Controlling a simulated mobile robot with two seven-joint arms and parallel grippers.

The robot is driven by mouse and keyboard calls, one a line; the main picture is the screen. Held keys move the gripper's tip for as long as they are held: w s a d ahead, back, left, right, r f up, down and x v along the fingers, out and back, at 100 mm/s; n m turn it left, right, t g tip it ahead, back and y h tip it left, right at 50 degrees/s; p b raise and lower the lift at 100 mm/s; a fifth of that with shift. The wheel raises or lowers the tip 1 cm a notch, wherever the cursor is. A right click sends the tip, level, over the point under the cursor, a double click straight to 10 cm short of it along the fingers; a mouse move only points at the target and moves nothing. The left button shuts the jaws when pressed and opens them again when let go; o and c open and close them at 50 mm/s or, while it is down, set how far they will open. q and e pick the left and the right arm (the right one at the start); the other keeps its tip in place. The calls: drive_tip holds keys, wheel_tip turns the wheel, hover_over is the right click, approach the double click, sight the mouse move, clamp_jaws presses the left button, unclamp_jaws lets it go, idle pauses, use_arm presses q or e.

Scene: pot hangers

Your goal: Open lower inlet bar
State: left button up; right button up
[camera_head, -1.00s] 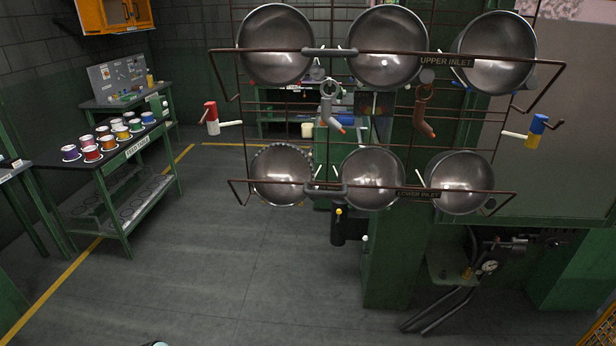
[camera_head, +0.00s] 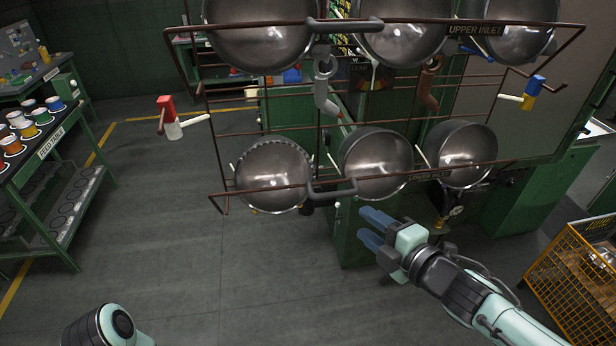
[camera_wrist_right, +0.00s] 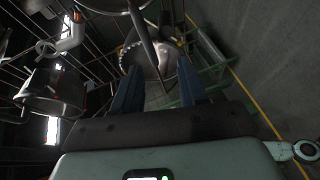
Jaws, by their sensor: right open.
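The lower inlet bar (camera_head: 265,191) is a thin brown bar with a "LOWER INLET" label (camera_head: 430,175) and a dark grey handle (camera_head: 333,190). It runs across the front of the three lower steel pots, and its side arms bend back to the rack. My right gripper (camera_head: 363,224) is open and empty, with blue fingers, just below and right of the handle in the head view. In the right wrist view a dark bar (camera_wrist_right: 143,35) runs between the open fingers (camera_wrist_right: 158,70), with a pot behind. I cannot tell whether they touch. My left gripper is out of view.
The upper inlet bar (camera_head: 390,23) crosses the upper pots. A red-and-white handle (camera_head: 172,120) sticks out left and a blue-and-yellow one (camera_head: 533,92) right. A yellow mesh crate (camera_head: 575,270) stands at right, and the feed table (camera_head: 50,145) at left. The floor in front is open.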

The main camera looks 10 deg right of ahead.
sight(338, 197)
drive_tip(key=shift+n, duration=0.4)
drive_tip(key=x, duration=0.4)
drive_tip(key=r+b+x, duration=0.1)
drive_tip(key=x, duration=0.3)
drive_tip(key=b+x, duration=0.1)
drive_tip(key=x, duration=0.2)
drive_tip(key=shift+w+a+r, duration=0.25)
drive_tip(key=shift+w+a, duration=0.05)
drive_tip(key=shift+w, duration=0.2)
drive_tip(key=shift+w+a, duration=0.25)
drive_tip(key=shift+w, duration=0.2)
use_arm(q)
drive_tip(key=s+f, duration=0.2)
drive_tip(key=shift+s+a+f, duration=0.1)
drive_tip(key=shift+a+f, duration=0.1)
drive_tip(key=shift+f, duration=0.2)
use_arm(e)
drive_tip(key=shift+f, duration=0.1)
clamp_jaws()
